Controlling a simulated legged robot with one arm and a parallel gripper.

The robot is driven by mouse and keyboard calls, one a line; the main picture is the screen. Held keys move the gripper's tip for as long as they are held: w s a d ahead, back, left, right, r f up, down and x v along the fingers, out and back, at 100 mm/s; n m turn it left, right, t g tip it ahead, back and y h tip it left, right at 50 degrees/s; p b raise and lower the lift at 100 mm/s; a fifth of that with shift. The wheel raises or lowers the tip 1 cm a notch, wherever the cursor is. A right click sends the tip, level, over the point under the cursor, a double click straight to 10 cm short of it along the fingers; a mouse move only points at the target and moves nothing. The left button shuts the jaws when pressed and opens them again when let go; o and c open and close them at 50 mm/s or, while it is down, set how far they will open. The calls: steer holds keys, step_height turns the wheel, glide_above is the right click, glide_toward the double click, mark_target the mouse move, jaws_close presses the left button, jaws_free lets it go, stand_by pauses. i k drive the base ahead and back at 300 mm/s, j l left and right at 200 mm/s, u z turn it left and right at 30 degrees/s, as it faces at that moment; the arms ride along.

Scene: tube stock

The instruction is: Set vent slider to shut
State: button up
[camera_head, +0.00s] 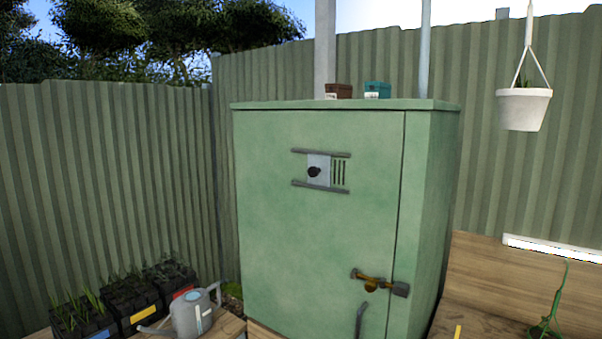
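The vent slider (323,177) is a pale plate with a dark round knob (314,171), set between an upper rail (320,153) and a lower rail (320,187) on the front of a green cabinet (300,245). The plate sits toward the left and middle of the rails. To its right, several dark vertical vent slots (339,173) are uncovered. Whether more slots lie behind the plate is hidden. My gripper is not in view.
A brass and grey latch (372,280) and a grey handle (361,318) are low on the cabinet door. A watering can (192,314) and planted trays (130,300) stand at lower left. A wooden bench (510,285) is at right; a white pot (524,108) hangs above.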

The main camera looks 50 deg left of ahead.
mark_target(318, 164)
steer(key=u, duration=1.95)
